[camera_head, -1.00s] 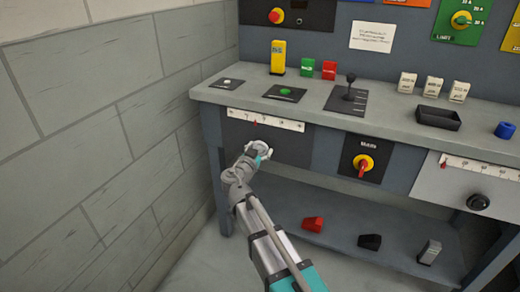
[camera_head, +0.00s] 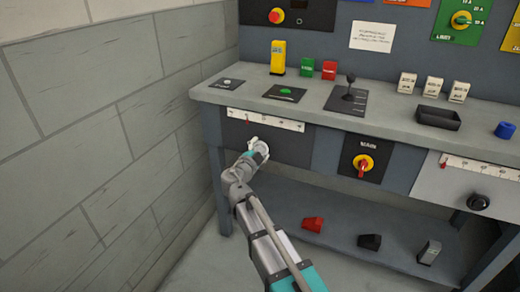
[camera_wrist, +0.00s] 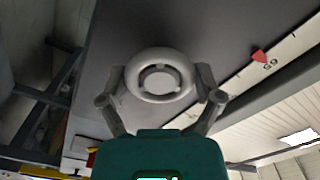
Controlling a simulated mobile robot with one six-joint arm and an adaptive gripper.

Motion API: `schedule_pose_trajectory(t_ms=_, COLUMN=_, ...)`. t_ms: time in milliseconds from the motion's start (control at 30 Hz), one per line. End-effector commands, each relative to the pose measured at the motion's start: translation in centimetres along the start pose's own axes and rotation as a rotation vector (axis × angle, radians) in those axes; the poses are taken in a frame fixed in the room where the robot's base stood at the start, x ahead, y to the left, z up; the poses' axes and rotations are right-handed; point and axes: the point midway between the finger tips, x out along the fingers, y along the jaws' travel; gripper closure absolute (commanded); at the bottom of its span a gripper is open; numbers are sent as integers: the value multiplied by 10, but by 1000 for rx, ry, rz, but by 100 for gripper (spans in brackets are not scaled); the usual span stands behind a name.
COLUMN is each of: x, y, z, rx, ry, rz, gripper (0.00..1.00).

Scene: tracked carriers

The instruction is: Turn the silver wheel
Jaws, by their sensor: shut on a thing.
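The silver wheel (camera_wrist: 160,94) is a smooth round ring with a pale hub in the wrist view, mounted on a dark grey panel (camera_head: 285,147) under the bench top. My gripper (camera_wrist: 161,81) has one finger on each side of its rim and is shut on it. In the head view my gripper (camera_head: 257,147) reaches the panel and largely hides the wheel. A white scale strip (camera_head: 275,121) runs above the wheel. Its red pointer (camera_wrist: 259,56) shows in the wrist view; in the head view it is small, near the strip's left end.
To the right are a red-yellow MAIN switch (camera_head: 363,164) and a black knob (camera_head: 478,202) under another scale. A lever (camera_head: 349,87) and several blocks stand on the bench. A block wall (camera_head: 90,150) is close on the left. The lower shelf holds loose parts.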

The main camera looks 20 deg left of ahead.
Motion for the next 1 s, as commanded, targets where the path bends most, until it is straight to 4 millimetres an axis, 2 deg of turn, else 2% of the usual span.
schedule_pose_trajectory(t_ms=533, x=0, y=0, z=0, rx=34, ry=-1, rz=1, gripper=64)
schedule_pose_trajectory(t_ms=567, x=0, y=0, z=0, rx=34, ry=-1, rz=1, gripper=11)
schedule_pose_trajectory(t_ms=600, x=0, y=0, z=0, rx=34, ry=-1, rz=1, gripper=4)
schedule_pose_trajectory(t_ms=633, x=0, y=0, z=0, rx=34, ry=-1, rz=0, gripper=0)
schedule_pose_trajectory(t_ms=1000, x=0, y=0, z=0, rx=33, ry=-1, rz=0, gripper=0)
